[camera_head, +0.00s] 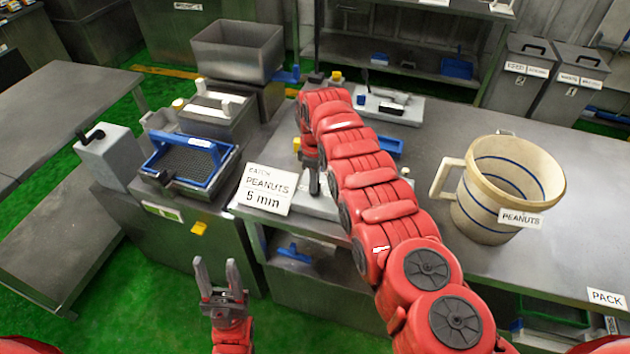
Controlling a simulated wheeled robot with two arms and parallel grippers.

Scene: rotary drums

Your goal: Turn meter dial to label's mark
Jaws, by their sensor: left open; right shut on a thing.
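A white label (268,188) reading "BATCH PEANUTS 5 min" stands at the front edge of the counter. Just right of it is a pale grey device (318,207), partly covered by my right arm. My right gripper (314,182) points down over this device, shut on what appears to be its meter dial. The dial's face, pointer and marks are hidden or too small to read. My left gripper (216,268) is open and empty, low in front of the machine and away from the counter.
A cream mug-shaped container (480,215) labelled "PEANUTS" stands on the counter at right. A blue-framed mesh tray (187,160) and a grey bin (238,50) are at left. My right arm crosses the counter's middle. The counter right of the container is clear.

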